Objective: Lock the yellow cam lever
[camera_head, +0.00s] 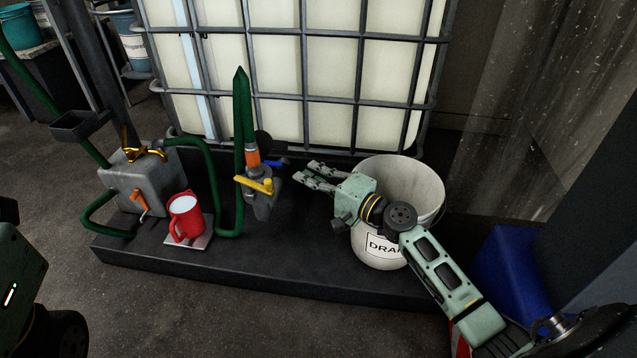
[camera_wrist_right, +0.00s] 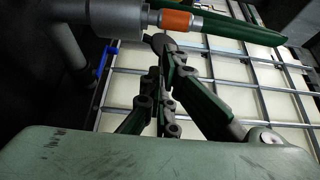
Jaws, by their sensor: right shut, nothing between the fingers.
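The yellow cam lever (camera_head: 254,184) is on the hose coupling below an orange collar (camera_head: 252,158), at the centre of the head view. It points out across the front of the coupling. The grey valve body (camera_head: 262,207) is under it. My right gripper (camera_head: 306,173) is shut and empty, to the right of the lever and apart from it. In the wrist view, its fingers (camera_wrist_right: 163,50) meet just below the orange collar (camera_wrist_right: 175,20); the yellow lever does not show there. My left gripper is out of view.
A blue handle (camera_head: 278,163) sits behind the lever. A green hose (camera_head: 241,105) rises above the coupling. A white drain bucket (camera_head: 415,190) stands beneath my right forearm. A red jug (camera_head: 186,218) and a grey metal box (camera_head: 142,185) stand left. A caged tank (camera_head: 300,75) closes off the back.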

